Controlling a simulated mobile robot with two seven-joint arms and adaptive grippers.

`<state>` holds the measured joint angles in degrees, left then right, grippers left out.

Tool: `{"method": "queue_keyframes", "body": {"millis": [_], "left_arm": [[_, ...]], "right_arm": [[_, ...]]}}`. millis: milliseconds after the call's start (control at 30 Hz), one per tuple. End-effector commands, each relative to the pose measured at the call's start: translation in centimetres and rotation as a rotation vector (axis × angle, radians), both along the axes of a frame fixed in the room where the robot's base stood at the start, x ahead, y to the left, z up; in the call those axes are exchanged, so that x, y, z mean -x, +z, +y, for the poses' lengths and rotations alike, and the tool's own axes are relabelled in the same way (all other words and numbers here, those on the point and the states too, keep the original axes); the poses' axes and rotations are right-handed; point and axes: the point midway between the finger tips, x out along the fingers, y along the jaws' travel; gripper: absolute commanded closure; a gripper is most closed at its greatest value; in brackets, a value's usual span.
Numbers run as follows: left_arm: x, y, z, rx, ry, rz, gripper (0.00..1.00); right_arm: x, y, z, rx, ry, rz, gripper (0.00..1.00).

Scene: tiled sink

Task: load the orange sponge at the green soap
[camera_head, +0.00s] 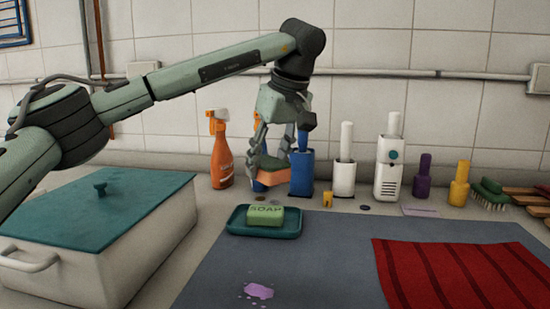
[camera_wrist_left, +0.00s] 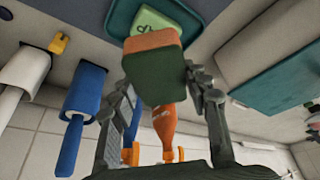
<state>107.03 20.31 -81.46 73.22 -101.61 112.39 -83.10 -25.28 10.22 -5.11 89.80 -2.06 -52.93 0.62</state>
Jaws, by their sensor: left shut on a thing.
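My left gripper (camera_head: 267,160) is shut on the orange sponge (camera_head: 267,180), which has a dark green layer. It holds the sponge in the air, above and behind the soap. In the left wrist view the sponge (camera_wrist_left: 155,72) sits between the two fingers, its dark green face toward the camera. The green soap (camera_head: 265,214) lies in a teal dish (camera_head: 239,219) on the grey mat. In the left wrist view the soap (camera_wrist_left: 152,20) shows partly, just beyond the sponge. My right gripper is in neither view.
An orange spray bottle (camera_head: 221,160), blue holder (camera_head: 302,173) and white holder (camera_head: 344,178) stand along the wall. A white box with a teal lid (camera_head: 105,205) stands at left. A red cloth (camera_head: 455,273) and a purple spill (camera_head: 258,291) lie on the mat (camera_head: 330,250).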

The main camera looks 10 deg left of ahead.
Motion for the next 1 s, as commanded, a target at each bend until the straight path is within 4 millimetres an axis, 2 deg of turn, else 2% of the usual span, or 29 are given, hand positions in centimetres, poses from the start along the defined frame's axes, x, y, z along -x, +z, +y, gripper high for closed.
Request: {"method": "queue_keyframes", "body": {"millis": [267, 700, 1000], "left_arm": [[-0.4, -0.9, 0.4, -0.004, 0.034, -0.001, 0.77], [-0.4, -5.2, 0.4, -0.004, 0.032, 0.0, 0.77], [-0.4, -6.1, 0.4, -0.003, 0.033, -0.001, 0.77]], "right_arm": [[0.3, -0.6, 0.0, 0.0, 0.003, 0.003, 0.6], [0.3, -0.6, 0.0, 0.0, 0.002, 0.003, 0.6], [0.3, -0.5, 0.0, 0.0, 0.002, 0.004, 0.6]]}}
